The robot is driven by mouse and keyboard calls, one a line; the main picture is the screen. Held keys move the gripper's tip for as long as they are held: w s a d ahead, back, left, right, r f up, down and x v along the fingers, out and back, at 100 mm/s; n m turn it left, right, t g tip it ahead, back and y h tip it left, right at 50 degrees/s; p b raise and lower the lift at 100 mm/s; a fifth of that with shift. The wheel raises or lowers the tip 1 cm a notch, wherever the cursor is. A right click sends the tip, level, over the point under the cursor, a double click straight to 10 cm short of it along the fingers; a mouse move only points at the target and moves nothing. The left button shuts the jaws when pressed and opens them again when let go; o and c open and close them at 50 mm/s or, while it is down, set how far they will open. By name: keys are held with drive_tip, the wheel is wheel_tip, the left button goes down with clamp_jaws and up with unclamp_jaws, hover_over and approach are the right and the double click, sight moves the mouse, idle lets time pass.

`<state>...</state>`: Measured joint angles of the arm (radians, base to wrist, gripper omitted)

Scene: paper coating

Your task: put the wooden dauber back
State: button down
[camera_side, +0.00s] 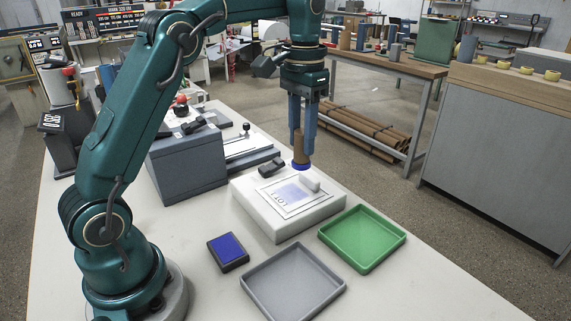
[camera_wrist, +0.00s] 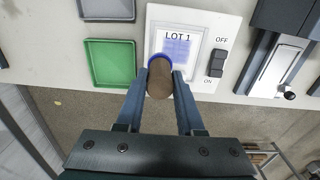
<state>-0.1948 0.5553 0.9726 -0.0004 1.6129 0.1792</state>
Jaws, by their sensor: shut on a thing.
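The wooden dauber (camera_side: 299,146) is a brown cylinder with a blue lower end. My gripper (camera_side: 303,148) is shut on it and holds it upright above the back edge of the white platform (camera_side: 250,204). In the wrist view the dauber (camera_wrist: 160,79) sits between the two fingertips (camera_wrist: 160,76) and covers the lower edge of the sheet. The sheet (camera_wrist: 174,58) on the platform is marked LOT 1 and bears a pale blue patch. The dark ink pad (camera_side: 228,251) with a blue top lies on the table at front left, away from my gripper.
A green tray (camera_side: 362,238) and a grey tray (camera_side: 293,284) lie in front of the platform. A black ON/OFF switch (camera_wrist: 216,63) sits on the platform beside the sheet. A grey machine (camera_side: 188,165) stands to its left. The table's front right is clear.

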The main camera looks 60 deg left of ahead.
drive_tip(key=shift+w, duration=0.1)
drive_tip(key=shift+w+f+m, duration=0.1)
drive_tip(key=shift+f+m, duration=0.2)
drive_tip(key=s+a+f+n, duration=0.25)
drive_tip(key=s+a, duration=0.25)
drive_tip(key=s, duration=0.4)
drive_tip(key=s+a+f+n, duration=0.1)
drive_tip(key=s+a+f, duration=0.2)
drive_tip(key=s+a, duration=0.35)
drive_tip(key=shift+s+d+f, duration=0.25)
drive_tip(key=shift+s+f, duration=0.05)
drive_tip(key=shift+f, duration=0.95)
drive_tip(key=shift+s+d+f, duration=0.2)
drive_tip(key=shift+s+f, duration=0.05)
drive_tip(key=shift+f, duration=0.95)
drive_tip(key=shift+s+d+f, duration=0.25)
drive_tip(key=shift+s+f, duration=0.05)
drive_tip(key=shift+f, duration=0.95)
drive_tip(key=shift+f, duration=0.1)
drive_tip(key=c, duration=0.5)
unclamp_jaws()
